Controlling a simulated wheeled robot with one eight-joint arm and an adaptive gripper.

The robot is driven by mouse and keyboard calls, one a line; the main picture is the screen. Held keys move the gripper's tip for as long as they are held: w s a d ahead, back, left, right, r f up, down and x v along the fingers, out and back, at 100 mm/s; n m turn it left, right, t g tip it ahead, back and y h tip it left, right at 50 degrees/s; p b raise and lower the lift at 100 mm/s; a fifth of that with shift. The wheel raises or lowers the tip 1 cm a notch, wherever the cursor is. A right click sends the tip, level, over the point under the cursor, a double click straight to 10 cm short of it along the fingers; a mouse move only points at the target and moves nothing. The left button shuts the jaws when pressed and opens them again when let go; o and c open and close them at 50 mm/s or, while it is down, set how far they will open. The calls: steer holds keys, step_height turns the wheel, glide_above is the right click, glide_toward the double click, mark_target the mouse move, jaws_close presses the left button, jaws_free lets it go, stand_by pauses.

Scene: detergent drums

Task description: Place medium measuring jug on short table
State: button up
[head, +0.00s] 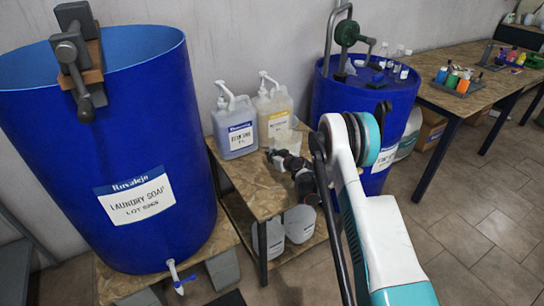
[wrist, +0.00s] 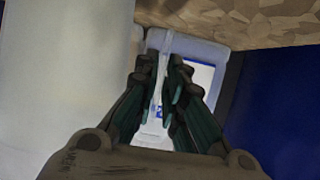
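A small, translucent pale jug (head: 288,139), apparently the medium measuring jug, shows just behind my gripper (head: 279,158) in the head view. It is at the right side of the short chipboard table (head: 262,201); whether its base touches the top is hidden. In the wrist view my gripper (wrist: 162,78) has its fingers close together around a thin pale upright strip, which looks like the jug's handle. A large pale surface (wrist: 65,70) fills the left of that view and seems to be the jug's body, seen very close.
Two pump bottles, one with a blue label (head: 236,126) and one yellowish (head: 273,107), stand at the table's back. A large blue drum (head: 140,150) is left, another (head: 345,101) right. Clear jugs (head: 299,223) sit on the lower shelf. A long table (head: 450,100) is farther right.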

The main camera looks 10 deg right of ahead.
steer(key=shift+o, duration=0.5)
steer(key=shift+r, duration=0.15)
steer(key=shift+s+d+r, duration=0.15)
steer(key=shift+s+r, duration=0.05)
steer(key=shift+s, duration=0.1)
steer(key=p+v, duration=0.4)
steer(key=v, duration=0.7)
steer(key=s+a+r+g, duration=0.1)
steer(key=s+a+r, duration=0.1)
steer(key=s+r, duration=0.5)
steer(key=s+a+r+m+g+h, duration=0.1)
steer(key=s+a+r, duration=0.1)
steer(key=r, duration=0.8)
steer(key=s+a+r+g, duration=0.1)
steer(key=s+a+r, duration=0.1)
steer(key=s+r, duration=0.5)
steer(key=s+r+m+g+h, duration=0.1)
steer(key=s+r, duration=0.2)
steer(key=s, duration=1.1)
steer(key=s+d+r+m+g+h, duration=0.1)
steer(key=s+r+h, duration=0.1)
steer(key=s, duration=1.3)
steer(key=shift+s+r+m+g, duration=0.3)
steer(key=shift+s+r+g, duration=0.1)
steer(key=shift+r, duration=0.1)
